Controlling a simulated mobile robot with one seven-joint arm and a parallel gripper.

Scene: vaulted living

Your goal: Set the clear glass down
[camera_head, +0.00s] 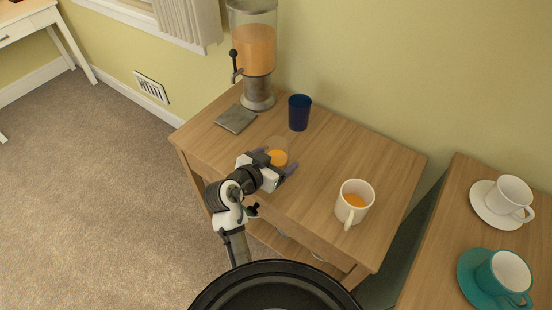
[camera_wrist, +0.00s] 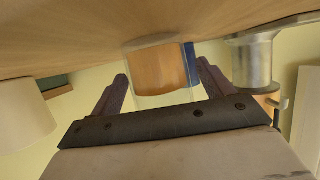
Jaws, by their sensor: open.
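The clear glass (camera_head: 277,146) stands upright on the wooden table (camera_head: 325,150) with some orange drink in it. My gripper (camera_head: 276,162) is at the table's front left part, with its fingers around the lower part of the glass. In the wrist view, which is upside down, the clear glass (camera_wrist: 160,72) is between the two spread fingers of my gripper (camera_wrist: 163,75), with gaps on both sides. Its base appears to rest on the tabletop. The gripper is open.
A dark blue cup (camera_head: 299,113) stands just behind the glass. A drink dispenser (camera_head: 255,50) and a grey square coaster (camera_head: 236,119) are at the back left. A white mug (camera_head: 354,203) with orange drink is at the right. Cups stand on another table (camera_head: 440,240).

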